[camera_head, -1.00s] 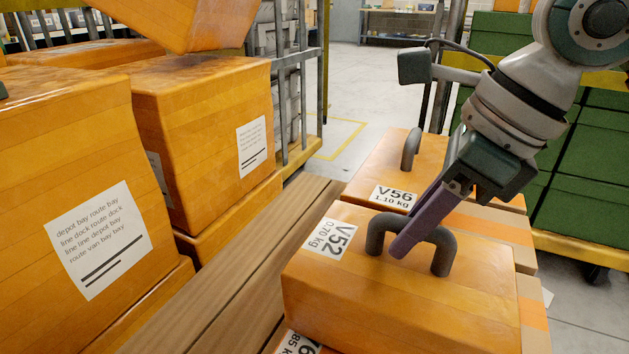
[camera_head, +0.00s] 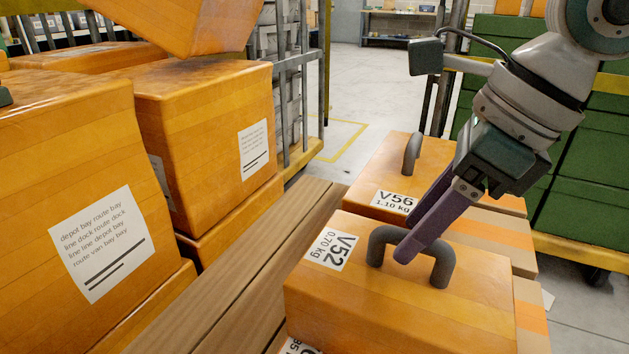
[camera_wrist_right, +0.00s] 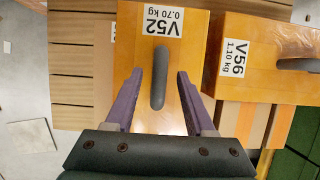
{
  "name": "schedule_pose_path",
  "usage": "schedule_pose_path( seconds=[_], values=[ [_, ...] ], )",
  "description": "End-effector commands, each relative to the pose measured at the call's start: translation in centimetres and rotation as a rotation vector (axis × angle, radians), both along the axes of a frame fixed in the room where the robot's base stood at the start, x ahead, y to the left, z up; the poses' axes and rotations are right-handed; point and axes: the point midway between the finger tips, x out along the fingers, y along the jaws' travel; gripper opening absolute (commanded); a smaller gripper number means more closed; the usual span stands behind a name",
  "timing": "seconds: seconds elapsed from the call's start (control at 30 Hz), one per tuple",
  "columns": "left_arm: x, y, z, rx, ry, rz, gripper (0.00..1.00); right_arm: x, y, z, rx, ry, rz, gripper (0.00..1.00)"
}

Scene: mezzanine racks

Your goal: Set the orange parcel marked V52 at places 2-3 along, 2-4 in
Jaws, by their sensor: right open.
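The orange parcel marked V52 (camera_head: 400,310) lies flat with a grey arched handle (camera_head: 412,243) on top and a white label at its left end. In the right wrist view the parcel (camera_wrist_right: 150,110) shows below me, its handle (camera_wrist_right: 158,80) between my fingers. My right gripper (camera_head: 404,252) is at the handle, its purple fingers pointing down. In the wrist view the right gripper (camera_wrist_right: 159,73) is open, one finger on each side of the handle, with gaps showing. My left gripper is not in view.
The orange parcel V56 (camera_head: 430,160), with its own handle, lies just behind V52. Other boxes sit beneath. A slatted wooden surface (camera_head: 250,265) runs along the left. Large orange boxes (camera_head: 205,140) stand beyond it. Green crates (camera_head: 590,150) stand on a yellow cart at right.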

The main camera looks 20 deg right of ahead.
Motion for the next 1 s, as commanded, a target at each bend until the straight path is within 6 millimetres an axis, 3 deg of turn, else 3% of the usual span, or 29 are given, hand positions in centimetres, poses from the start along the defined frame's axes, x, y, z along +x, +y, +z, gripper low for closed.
schedule_pose_path(
  seconds=[0.03, 0.2, 0.4, 0.6, 1.0],
  values=[
    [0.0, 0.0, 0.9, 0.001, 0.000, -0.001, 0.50, -0.3, -0.4, 1.5, -0.005, -0.001, 0.000, 0.55],
    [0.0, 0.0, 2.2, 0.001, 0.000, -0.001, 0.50, -1.5, -1.5, 5.3, -0.006, -0.001, 0.000, 0.55],
    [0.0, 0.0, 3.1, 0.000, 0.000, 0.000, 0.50, -2.6, -2.3, 8.5, -0.005, 0.000, -0.002, 0.55],
    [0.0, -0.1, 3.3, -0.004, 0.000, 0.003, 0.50, -3.1, -2.6, 9.7, -0.001, 0.000, 0.000, 0.55],
    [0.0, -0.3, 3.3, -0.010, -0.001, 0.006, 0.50, -3.1, -2.6, 9.7, 0.000, 0.000, 0.000, 0.55]
  ],
)
